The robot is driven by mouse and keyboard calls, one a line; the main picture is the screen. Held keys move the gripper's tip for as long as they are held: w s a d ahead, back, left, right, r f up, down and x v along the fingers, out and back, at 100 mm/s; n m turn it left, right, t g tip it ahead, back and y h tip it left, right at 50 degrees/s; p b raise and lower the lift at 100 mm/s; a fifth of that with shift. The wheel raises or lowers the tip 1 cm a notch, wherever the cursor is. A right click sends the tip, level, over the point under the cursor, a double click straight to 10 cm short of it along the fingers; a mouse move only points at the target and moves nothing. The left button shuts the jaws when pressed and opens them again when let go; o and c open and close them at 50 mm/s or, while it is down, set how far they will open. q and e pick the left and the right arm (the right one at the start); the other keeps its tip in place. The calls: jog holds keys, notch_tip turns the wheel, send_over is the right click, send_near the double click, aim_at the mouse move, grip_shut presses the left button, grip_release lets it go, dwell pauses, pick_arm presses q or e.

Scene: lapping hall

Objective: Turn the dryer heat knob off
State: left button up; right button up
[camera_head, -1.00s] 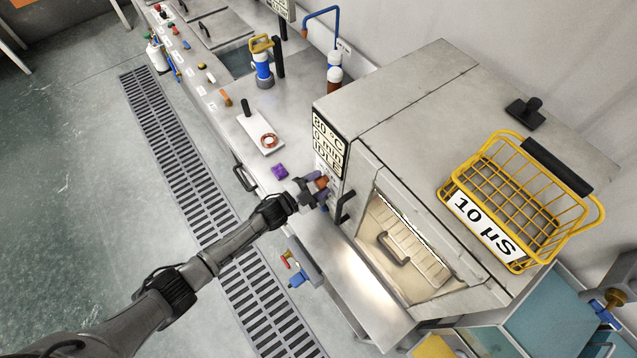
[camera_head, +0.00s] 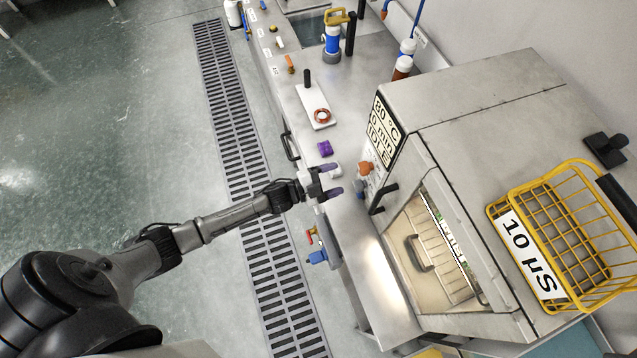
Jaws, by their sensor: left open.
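The dryer (camera_head: 470,110) is a grey steel cabinet on the right, with a display (camera_head: 382,132) reading 80 °C, 0 min, IDLE. An orange knob (camera_head: 366,168) sits on its front panel below the display. Another small blue-grey part (camera_head: 359,188) shows just below the knob. My left gripper (camera_head: 336,180) is open and empty, its purple-tipped fingers pointing toward the panel. It is a little left of the orange knob and appears apart from it. The knob's marks are too small to read. My right gripper is not in view.
A black door handle (camera_head: 384,199) sticks out right of the gripper, above the dryer's window. A purple item (camera_head: 325,148) and a white plate with a copper ring (camera_head: 322,115) lie on the bench. A yellow basket (camera_head: 560,245) stands on the dryer. The floor at left is clear.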

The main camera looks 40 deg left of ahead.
pick_arm(q)
jog(key=shift+v, duration=2.35)
